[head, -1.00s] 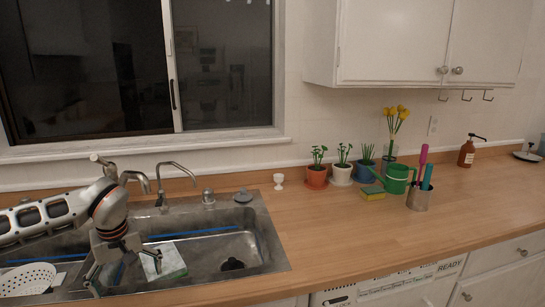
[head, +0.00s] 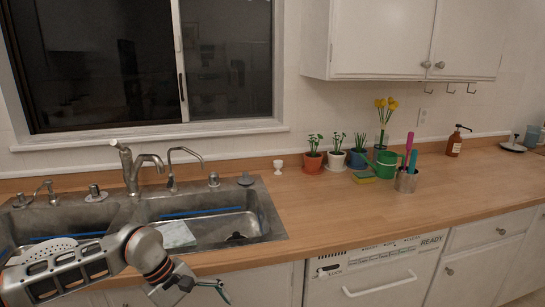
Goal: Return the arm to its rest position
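My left arm (head: 85,265) comes in from the lower left, in front of the sink's front edge. My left gripper (head: 203,297) is low at the bottom edge of the view, in front of the cabinet face below the counter. One finger is spread out to the right and nothing shows in its grasp, so it looks open and empty; its lower part is cut off by the frame. My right gripper is not in view.
The double steel sink (head: 265,215) is behind my arm, with a white-green packet (head: 177,235) and a white colander (head: 50,249). Faucets (head: 130,168) stand behind it. Potted plants (head: 336,160) and a utensil cup (head: 407,181) are farther right. The counter's middle (head: 330,215) is clear.

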